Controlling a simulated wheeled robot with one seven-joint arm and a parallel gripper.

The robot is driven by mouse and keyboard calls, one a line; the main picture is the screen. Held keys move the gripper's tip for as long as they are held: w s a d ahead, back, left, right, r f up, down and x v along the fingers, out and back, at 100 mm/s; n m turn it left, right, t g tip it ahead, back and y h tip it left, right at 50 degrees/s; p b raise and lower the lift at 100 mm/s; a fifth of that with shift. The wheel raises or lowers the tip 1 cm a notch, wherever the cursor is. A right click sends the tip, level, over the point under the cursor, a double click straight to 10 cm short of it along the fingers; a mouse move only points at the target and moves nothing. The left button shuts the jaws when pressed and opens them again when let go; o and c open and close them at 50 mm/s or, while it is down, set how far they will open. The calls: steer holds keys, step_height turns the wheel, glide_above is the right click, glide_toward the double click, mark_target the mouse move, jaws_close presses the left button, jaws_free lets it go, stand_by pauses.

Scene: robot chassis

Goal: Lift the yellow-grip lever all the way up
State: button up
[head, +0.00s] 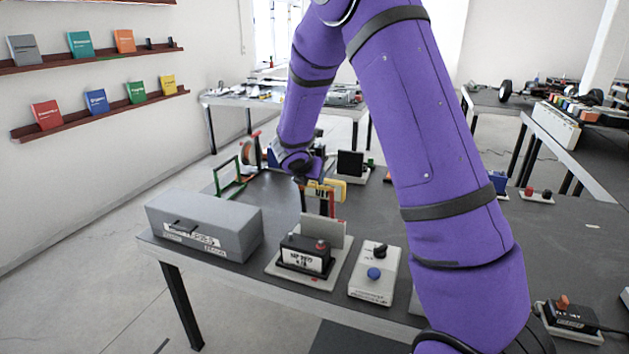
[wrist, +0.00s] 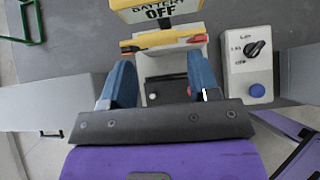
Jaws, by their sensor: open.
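A pale panel and a black base (wrist: 168,91) show in the gap between the fingers. In the head view my gripper (head: 302,182) is above the table beside the yellow parts, and the grip is hard to tell from the sign there.
A grey box (head: 205,223) stands left of the black-based unit (head: 305,256). A pale switch box (head: 373,274) with a blue button and black knob stands to its right, also in the wrist view (wrist: 247,65). A green frame (head: 229,176) stands behind the grey box.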

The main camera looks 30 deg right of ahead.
steer(key=shift+v, duration=1.9)
steer(key=shift+r, duration=0.1)
